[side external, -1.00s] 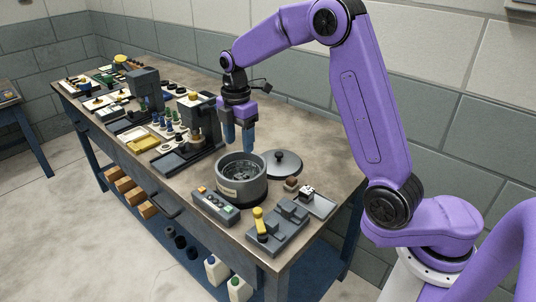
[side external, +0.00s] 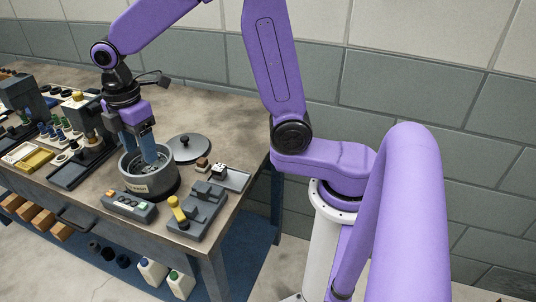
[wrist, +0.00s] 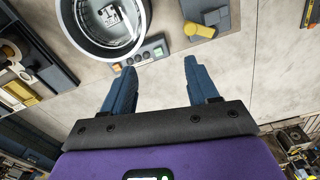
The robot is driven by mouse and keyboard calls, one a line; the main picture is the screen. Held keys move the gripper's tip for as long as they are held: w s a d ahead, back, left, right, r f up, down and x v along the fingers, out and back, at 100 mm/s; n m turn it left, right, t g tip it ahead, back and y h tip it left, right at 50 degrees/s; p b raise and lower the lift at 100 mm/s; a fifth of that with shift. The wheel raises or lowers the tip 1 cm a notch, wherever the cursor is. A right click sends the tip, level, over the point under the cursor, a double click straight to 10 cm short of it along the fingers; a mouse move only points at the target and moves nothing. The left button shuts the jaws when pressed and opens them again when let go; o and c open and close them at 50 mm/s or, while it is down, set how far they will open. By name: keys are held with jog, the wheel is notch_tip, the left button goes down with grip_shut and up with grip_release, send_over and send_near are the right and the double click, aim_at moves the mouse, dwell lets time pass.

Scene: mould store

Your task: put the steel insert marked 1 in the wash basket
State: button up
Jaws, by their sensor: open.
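My gripper (side external: 139,156) is open and empty, its two blue fingers pointing down. In the side view the fingertips overlap the round grey pot (side external: 150,187); I cannot tell whether they are above its rim or inside it. The wrist view shows my gripper (wrist: 160,66) with its fingers wide apart and the pot (wrist: 143,22) beyond the left finger. Inside the pot lies a pale piece with dark marks (wrist: 109,14); its number is unreadable and I cannot tell whether it is the insert. I cannot identify the wash basket for certain.
A grey lid (side external: 190,149) lies behind the pot. A button box (side external: 128,205), a grey fixture with a yellow knob (side external: 203,208) and a small tray with a dark-and-white block (side external: 219,171) stand close by. Other equipment fills the table's left side.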

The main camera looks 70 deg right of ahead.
jog(key=s+d+m, duration=0.1)
jog(key=s+d, duration=0.3)
jog(key=s, duration=0.9)
jog(key=s+d+f+m, duration=0.1)
jog(key=s+d+m, duration=0.1)
jog(key=s, duration=1.1)
jog(key=shift+d, duration=0.85)
